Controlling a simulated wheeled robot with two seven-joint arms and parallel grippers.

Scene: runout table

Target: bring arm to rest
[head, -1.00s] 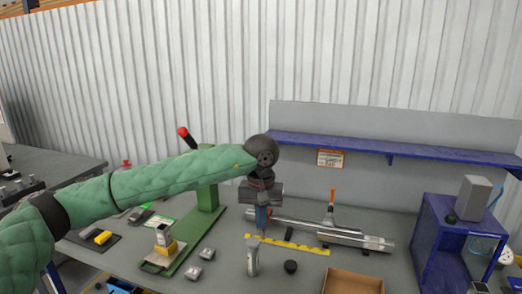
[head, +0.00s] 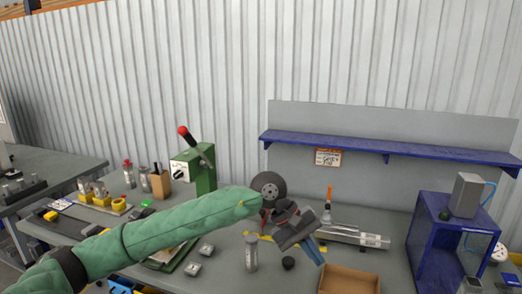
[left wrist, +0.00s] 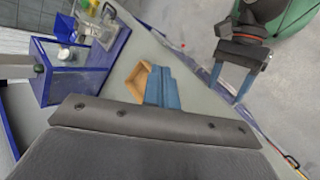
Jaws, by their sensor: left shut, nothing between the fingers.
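My left arm, in a green quilted sleeve, reaches in from the left in the head view. Its gripper (head: 318,258) is tilted down to the right above the bench, just left of and above an open cardboard box. Its blue fingers are together and empty. They also show in the left wrist view (left wrist: 163,88), in front of the box. My right gripper (left wrist: 231,85) shows at the upper right of the left wrist view, with its two blue fingers apart and nothing between them. It is outside the head view.
The cardboard box (head: 349,280) sits at the front of the bench. A grey cylindrical part (head: 251,252) and a black knob (head: 288,263) stand to its left. A metal rail (head: 355,236) lies behind. A blue frame (head: 437,245) stands at right, a green lever press (head: 203,170) at left.

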